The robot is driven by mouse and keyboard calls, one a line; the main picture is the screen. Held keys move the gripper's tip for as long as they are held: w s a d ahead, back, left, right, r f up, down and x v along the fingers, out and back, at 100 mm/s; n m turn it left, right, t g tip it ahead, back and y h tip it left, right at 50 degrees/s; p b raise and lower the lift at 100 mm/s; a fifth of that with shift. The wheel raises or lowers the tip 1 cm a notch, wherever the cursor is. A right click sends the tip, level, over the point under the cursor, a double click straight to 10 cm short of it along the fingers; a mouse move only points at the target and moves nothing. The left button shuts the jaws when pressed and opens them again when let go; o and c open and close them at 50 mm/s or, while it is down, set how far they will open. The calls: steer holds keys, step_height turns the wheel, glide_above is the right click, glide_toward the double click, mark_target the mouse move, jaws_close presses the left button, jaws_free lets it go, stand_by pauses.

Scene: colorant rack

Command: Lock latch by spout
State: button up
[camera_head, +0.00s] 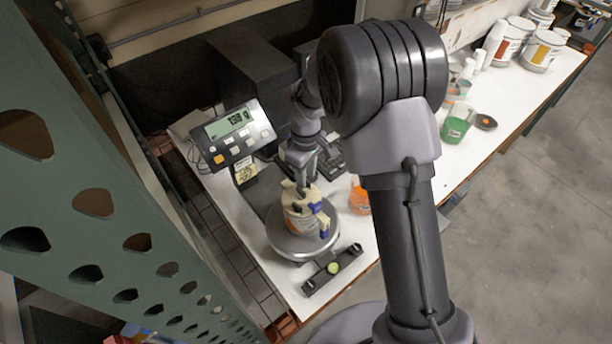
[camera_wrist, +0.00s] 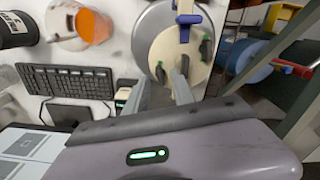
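A can with a cream lid (camera_head: 297,196) stands on the round metal scale pan (camera_head: 283,244). In the wrist view the lid (camera_wrist: 172,47) carries a blue part (camera_wrist: 188,19) at the top, a dark latch (camera_wrist: 206,46) on the right and another dark latch (camera_wrist: 160,71) at the near edge. My gripper (camera_wrist: 162,79) is open, its two fingers apart, one on each side of the near latch. I cannot tell whether they touch it. In the head view my gripper (camera_head: 302,183) is directly above the lid.
The scale display (camera_head: 237,132) stands behind the can. A keyboard (camera_wrist: 70,81) and an orange cup (camera_wrist: 93,26) lie to the left in the wrist view. A black bar with a green ball (camera_head: 333,268) lies before the pan. A green perforated rack post (camera_head: 100,190) rises at left.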

steer(key=shift+f, duration=0.6)
jaws_close()
steer(key=shift+f+m+b, duration=0.15)
steer(key=shift+m+b, duration=0.25)
steer(key=shift+b, duration=0.25)
jaws_free()
steer(key=shift+r, duration=0.2)
